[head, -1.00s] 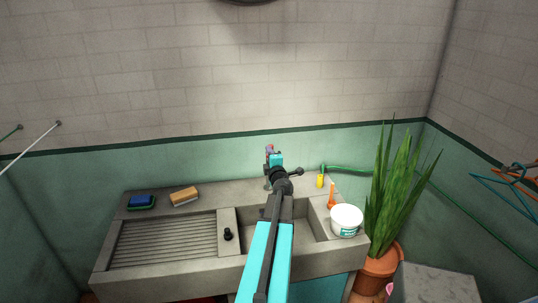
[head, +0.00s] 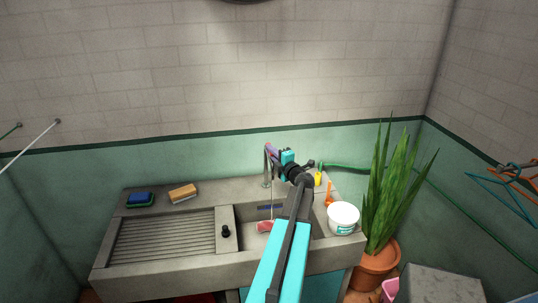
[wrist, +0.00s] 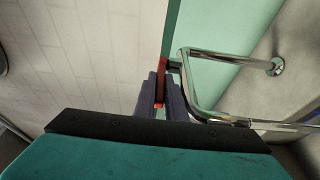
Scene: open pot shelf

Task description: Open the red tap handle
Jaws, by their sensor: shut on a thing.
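The chrome tap (wrist: 205,85) rises at the back of the stone sink, and it also shows in the head view (head: 266,165). Its red handle (wrist: 161,72) sits beside the bent pipe in the wrist view. My gripper (wrist: 160,98) is shut on the red handle, with one dark finger on each side of it. In the head view my gripper (head: 274,152) is at the top of the tap, and my wrist hides most of the handle. A thin pale line hangs below the spout, seemingly water.
The sink basin (head: 247,240) holds a red item (head: 265,226) and a blue one (head: 270,207). A sponge (head: 183,193) and a blue-green brush or pad (head: 140,200) lie left. A white tub (head: 342,218), yellow item (head: 318,179) and potted plant (head: 385,200) stand right.

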